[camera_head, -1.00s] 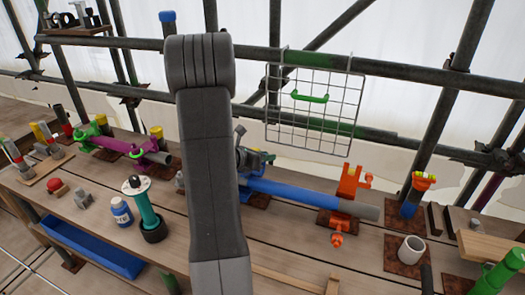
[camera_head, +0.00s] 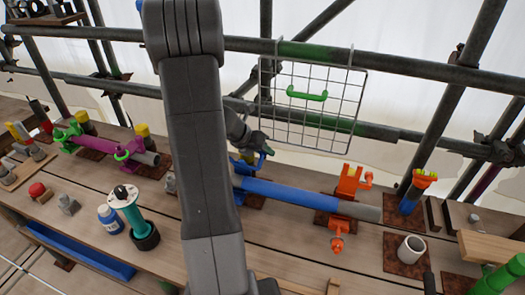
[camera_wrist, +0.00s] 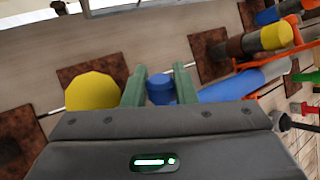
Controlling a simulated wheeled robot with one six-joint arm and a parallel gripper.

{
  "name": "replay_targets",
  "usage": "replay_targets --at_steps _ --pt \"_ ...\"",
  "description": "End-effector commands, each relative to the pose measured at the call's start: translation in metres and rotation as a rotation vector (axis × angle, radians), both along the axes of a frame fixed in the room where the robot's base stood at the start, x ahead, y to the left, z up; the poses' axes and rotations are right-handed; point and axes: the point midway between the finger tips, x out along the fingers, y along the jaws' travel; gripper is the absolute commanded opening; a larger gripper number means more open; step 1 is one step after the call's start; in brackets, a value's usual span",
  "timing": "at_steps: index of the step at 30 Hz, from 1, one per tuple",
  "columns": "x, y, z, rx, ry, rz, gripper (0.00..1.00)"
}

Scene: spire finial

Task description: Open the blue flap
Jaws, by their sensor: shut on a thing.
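The blue flap (camera_head: 257,163) is part of a small blue clamp at the left end of the blue tube (camera_head: 290,193). My arm hides part of that clamp in the head view. My gripper (camera_head: 264,148) is at the flap, with its green fingertips just above and behind it. In the wrist view my gripper (camera_wrist: 160,88) is shut on a small blue piece (camera_wrist: 159,89), which looks like the flap. How far the flap is turned cannot be told.
An orange clamp (camera_head: 346,187) holds the tube's right part. A yellow-capped post (camera_wrist: 92,91) stands close left of my fingers. A teal tool (camera_head: 133,217) and blue bottle (camera_head: 108,217) stand at left.

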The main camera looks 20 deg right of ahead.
Motion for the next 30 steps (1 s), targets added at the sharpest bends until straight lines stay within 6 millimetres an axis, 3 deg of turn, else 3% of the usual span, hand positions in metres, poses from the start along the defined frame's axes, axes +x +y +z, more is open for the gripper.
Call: replay_targets --at_steps 27,28,30 --pt "0.0077 -0.004 -0.0043 0.076 0.105 0.003 0.0" --pt "0.0077 -0.004 -0.0043 0.076 0.105 0.003 0.29" --pt "0.0076 -0.0039 -0.0044 0.076 0.105 0.003 0.43"
